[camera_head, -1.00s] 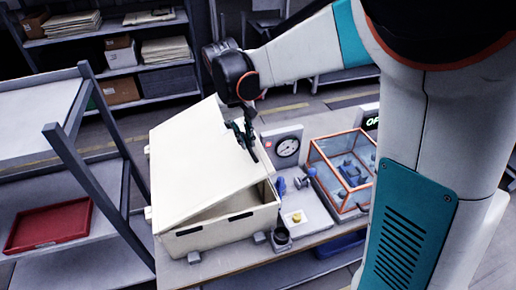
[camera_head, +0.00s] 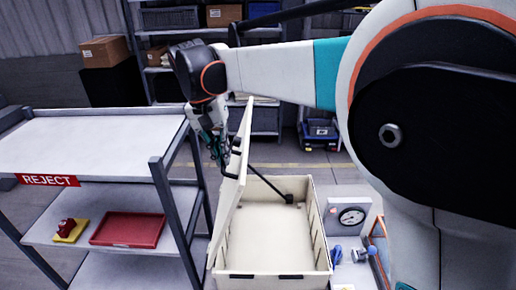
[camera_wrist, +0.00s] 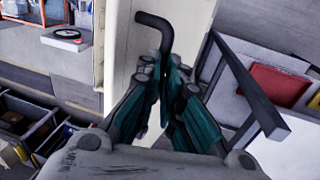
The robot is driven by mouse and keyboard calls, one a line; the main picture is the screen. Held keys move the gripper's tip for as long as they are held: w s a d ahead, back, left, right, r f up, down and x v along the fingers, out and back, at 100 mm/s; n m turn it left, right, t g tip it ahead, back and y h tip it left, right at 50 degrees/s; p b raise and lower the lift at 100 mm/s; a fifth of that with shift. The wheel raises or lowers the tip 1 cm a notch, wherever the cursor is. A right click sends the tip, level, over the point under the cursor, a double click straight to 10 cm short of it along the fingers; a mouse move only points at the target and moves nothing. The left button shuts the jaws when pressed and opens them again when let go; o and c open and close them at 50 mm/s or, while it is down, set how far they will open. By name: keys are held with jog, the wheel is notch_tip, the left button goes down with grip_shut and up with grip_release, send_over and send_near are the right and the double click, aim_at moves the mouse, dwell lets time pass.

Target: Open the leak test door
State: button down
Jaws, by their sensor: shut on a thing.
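The leak test door (camera_head: 229,200) is the cream lid of a box (camera_head: 315,225). In the head view it stands near upright along the box's left side, and the box interior is exposed. My gripper (camera_head: 220,150) is at the lid's upper part, beside its black handle (camera_head: 236,150). In the wrist view the teal-padded fingers of my gripper (camera_wrist: 165,85) are shut on the bent black handle (camera_wrist: 160,28), with the cream lid (camera_wrist: 120,60) behind it. The handle's lower part is hidden between the fingers.
A rack with a REJECT sign (camera_head: 48,180) stands close to the left of the lid and holds a red tray (camera_head: 128,230). A round gauge (camera_head: 351,216) and an orange-framed case (camera_head: 378,240) are right of the box. Shelves stand behind.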

jog(key=a+f+h, duration=0.1)
jog(key=a, duration=0.6)
jog(key=shift+s+a+f, duration=0.3)
jog(key=shift+s+a, duration=0.05)
jog(key=shift+d, duration=0.15)
jog(key=c, duration=2)
grip_release()
jog(key=shift+c, duration=0.2)
jog(key=o, duration=0.4)
jog(key=shift+w+a+f, duration=0.1)
jog(key=shift+w+a, duration=0.05)
jog(key=shift+a, duration=0.1)
jog(key=v, duration=1.2)
jog(key=shift+w+a+p, duration=0.2)
jog(key=shift+a+p, duration=0.1)
